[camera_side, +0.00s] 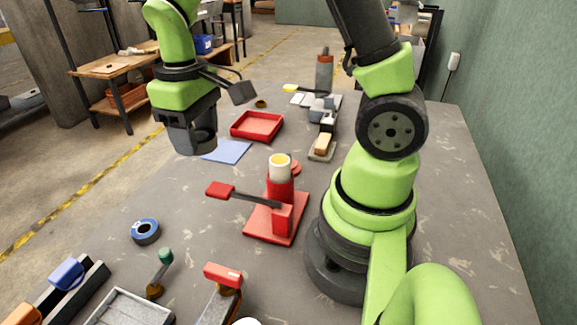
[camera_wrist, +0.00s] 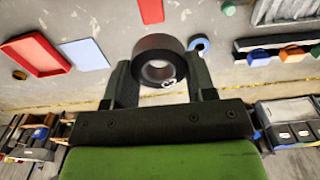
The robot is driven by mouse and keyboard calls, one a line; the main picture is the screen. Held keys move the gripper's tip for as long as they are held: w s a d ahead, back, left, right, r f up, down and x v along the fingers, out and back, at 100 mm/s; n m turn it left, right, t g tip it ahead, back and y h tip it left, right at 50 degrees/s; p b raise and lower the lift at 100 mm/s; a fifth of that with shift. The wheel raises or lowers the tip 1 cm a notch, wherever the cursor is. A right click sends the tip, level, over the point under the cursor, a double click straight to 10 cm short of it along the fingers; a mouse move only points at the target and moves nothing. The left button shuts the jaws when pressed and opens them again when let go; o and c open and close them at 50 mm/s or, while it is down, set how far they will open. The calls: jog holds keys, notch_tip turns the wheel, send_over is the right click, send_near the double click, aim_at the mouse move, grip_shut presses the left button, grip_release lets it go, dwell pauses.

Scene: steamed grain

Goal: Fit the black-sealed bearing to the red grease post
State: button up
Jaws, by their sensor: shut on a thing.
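The black-sealed bearing (camera_wrist: 144,47), a dark thick ring, sits between the two fingers of my gripper (camera_wrist: 161,72) in the wrist view. My gripper is shut on it and holds it above the table. In the side view my gripper (camera_side: 190,138) hangs to the left of and higher than the red grease post (camera_side: 281,188), and the bearing is hard to tell from the dark fingers. The post stands upright on a red base (camera_side: 262,231) and has a cream top (camera_side: 280,161). A lever with a red handle (camera_side: 220,190) reaches left from it.
A blue-ringed bearing (camera_side: 145,231) lies flat at the left. A red tray (camera_side: 257,125) and a blue sheet (camera_side: 227,151) lie behind the post. A green-knobbed tool (camera_side: 164,257), a grey tray (camera_side: 128,309) and a red-handled clamp (camera_side: 222,275) are in front.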

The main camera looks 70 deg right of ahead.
dwell(0.4)
jog(key=s+d+f+m, duration=0.2)
jog(key=d+m, duration=0.1)
jog(key=d, duration=0.3)
jog(key=s+d+f+m, duration=0.3)
jog(key=d, duration=0.4)
jog(key=s+d+f+m, duration=0.2)
jog(key=d+m, duration=0.1)
jog(key=d, duration=0.4)
jog(key=shift+s+d+f, duration=0.15)
jog(key=shift+s, duration=0.2)
jog(key=shift+s+f, duration=0.1)
jog(key=shift+f, duration=2.3)
jog(key=shift+f, duration=0.15)
jog(key=shift+f, duration=0.3)
jog(key=shift+f, duration=1)
